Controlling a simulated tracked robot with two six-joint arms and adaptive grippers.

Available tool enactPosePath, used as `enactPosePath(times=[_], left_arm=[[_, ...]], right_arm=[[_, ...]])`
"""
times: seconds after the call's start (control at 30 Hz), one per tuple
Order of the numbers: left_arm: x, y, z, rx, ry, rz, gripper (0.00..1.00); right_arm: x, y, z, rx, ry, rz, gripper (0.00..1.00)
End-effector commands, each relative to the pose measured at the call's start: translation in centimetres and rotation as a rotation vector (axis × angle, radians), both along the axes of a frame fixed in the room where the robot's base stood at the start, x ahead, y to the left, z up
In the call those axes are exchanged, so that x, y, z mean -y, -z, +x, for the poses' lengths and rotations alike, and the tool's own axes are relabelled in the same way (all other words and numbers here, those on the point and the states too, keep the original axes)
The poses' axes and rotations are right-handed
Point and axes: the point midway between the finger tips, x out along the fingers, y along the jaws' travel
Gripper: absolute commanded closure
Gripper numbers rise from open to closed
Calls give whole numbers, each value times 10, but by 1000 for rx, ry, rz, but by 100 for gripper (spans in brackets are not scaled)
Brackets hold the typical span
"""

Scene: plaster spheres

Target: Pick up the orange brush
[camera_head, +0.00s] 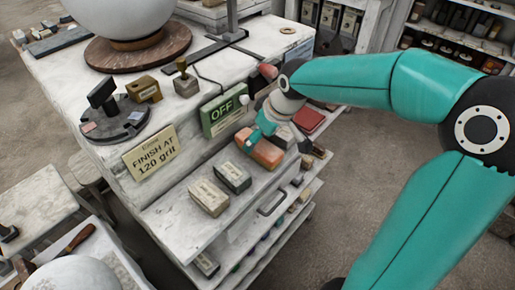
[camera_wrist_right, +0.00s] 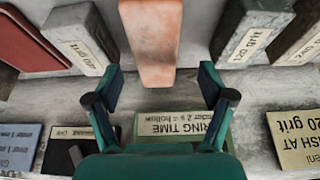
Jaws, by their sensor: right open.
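An orange block-like thing, which I take for the orange brush (camera_head: 264,152), lies on the upper shelf ledge of the white bench in the head view. No bristles show. My right gripper (camera_head: 256,134) is right at it and partly covers it. In the right wrist view the orange brush (camera_wrist_right: 152,42) points in from the top, between and beyond the two spread fingers of my right gripper (camera_wrist_right: 160,88). The fingers are open, and no contact shows. My left gripper is not in view.
Labelled grey blocks (camera_head: 233,177) and a beige block (camera_head: 208,197) lie left of the brush on the ledge. A red block (camera_head: 308,120) lies to its right. In the wrist view a grey labelled block (camera_wrist_right: 250,32) flanks the brush.

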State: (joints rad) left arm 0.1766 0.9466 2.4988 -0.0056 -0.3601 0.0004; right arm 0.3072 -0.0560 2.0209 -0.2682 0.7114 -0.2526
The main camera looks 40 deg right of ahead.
Motion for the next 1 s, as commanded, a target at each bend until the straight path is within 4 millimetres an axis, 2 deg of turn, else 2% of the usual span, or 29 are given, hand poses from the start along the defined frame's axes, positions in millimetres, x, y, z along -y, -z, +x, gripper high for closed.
enactPosePath(times=[0.2, 0.3, 0.57, 1.0], left_arm=[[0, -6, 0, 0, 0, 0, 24], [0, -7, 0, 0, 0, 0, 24], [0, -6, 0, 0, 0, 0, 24], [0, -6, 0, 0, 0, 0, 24]], right_arm=[[5, 30, 9, -6, 0, 1, 19], [4, 39, 13, -5, 0, 1, 19], [4, 41, 15, -1, 1, 0, 19], [5, 40, 15, 0, 1, 0, 88]])
